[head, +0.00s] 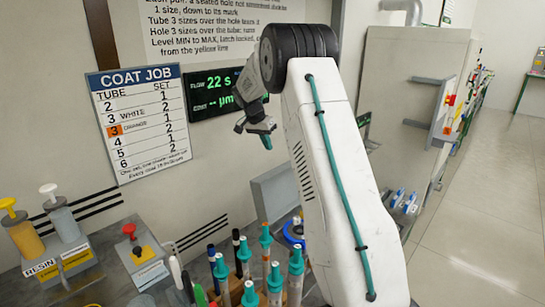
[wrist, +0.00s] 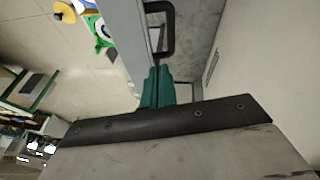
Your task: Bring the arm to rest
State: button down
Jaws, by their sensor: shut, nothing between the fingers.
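My arm is white with a teal cable and rises in the head view from the lower right to a black ribbed joint at the top. My gripper (head: 265,139) hangs at the end of the arm, left of the joint, with small teal fingertips pointing down. It is raised in front of the wall, above the bench and clear of everything on it. In the wrist view the teal fingers (wrist: 157,88) sit together, shut and empty, beyond a dark plate.
A COAT JOB board (head: 139,120) and a green-lettered display (head: 214,92) are on the wall. A grey cabinet (head: 405,100) is at right, with open floor (head: 490,220) beyond.

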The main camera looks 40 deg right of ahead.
jog(key=shift+w+v, duration=0.2)
jog(key=shift+v, duration=0.9)
jog(key=shift+w+v, duration=0.2)
jog(key=shift+v, duration=0.85)
jog(key=s+a+r+n+t+y, duration=0.1)
jog(key=s+a+n, duration=0.4)
jog(key=s+a, duration=0.6)
jog(key=s+a+r+n+y, duration=0.1)
jog(key=s+a+n, duration=0.4)
jog(key=s+a, duration=0.6)
jog(key=s+a+r+n+t+y, duration=0.1)
jog(key=s+a+r+n, duration=0.2)
jog(key=s+a, duration=0.8)
jog(key=s+n, duration=0.2)
jog(key=s, duration=0.8)
jog(key=shift+s+a+t+y, duration=0.15)
jog(key=shift+s+t+y, duration=0.15)
jog(key=shift+s+y, duration=0.1)
